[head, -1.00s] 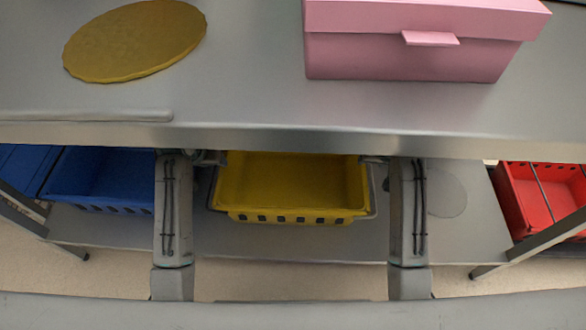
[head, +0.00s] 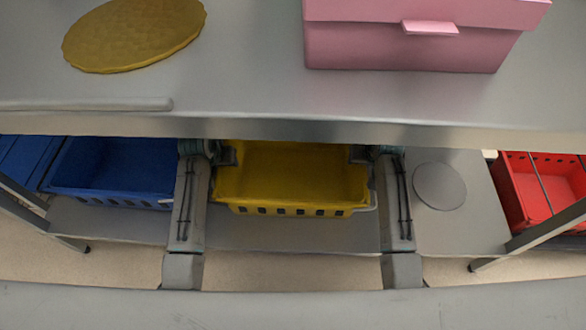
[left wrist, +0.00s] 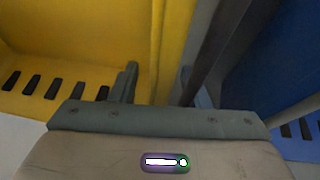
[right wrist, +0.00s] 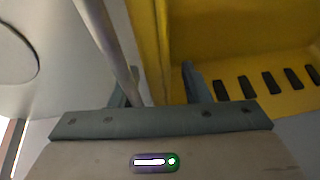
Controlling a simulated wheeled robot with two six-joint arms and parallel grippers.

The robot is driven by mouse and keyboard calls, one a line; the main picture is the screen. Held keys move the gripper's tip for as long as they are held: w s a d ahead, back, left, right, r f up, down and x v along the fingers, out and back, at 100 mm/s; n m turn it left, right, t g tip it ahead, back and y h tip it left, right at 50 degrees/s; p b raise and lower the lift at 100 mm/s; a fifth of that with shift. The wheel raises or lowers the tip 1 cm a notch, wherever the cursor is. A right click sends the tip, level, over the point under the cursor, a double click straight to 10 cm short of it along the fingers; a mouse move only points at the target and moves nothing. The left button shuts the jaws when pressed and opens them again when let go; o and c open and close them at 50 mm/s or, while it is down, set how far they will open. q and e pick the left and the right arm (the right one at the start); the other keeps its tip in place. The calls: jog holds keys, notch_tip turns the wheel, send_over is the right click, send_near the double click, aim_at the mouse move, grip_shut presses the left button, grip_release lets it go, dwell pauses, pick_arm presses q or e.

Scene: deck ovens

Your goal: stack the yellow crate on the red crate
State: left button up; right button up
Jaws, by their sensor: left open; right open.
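The yellow crate (head: 295,210) sits upright on the lower shelf beneath the worktop, with metal bars at its sides. The red crate (head: 530,190) is at the far right, beyond the shelf's end and partly cut off by the frame. My left gripper (head: 226,153) is open at the yellow crate's left side; in the left wrist view its fingers (left wrist: 158,85) appear on either side of the crate's wall. My right gripper (head: 360,153) is open at the right side; in the right wrist view its fingers (right wrist: 158,85) likewise appear either side of the wall. Contact cannot be told.
The worktop (head: 240,95) overhangs the lower shelf, with a pink box (head: 400,55) and a gold round board (head: 130,35) on it. A blue crate (head: 115,175) stands left of the yellow one. A grey disc (head: 439,186) lies on the shelf at right, near table legs.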

pick_arm(q)
jog(key=shift+w+f, duration=0.1)
jog(key=shift+f, duration=0.15)
pick_arm(e)
jog(key=shift+w+f, duration=0.1)
jog(key=shift+f, duration=0.15)
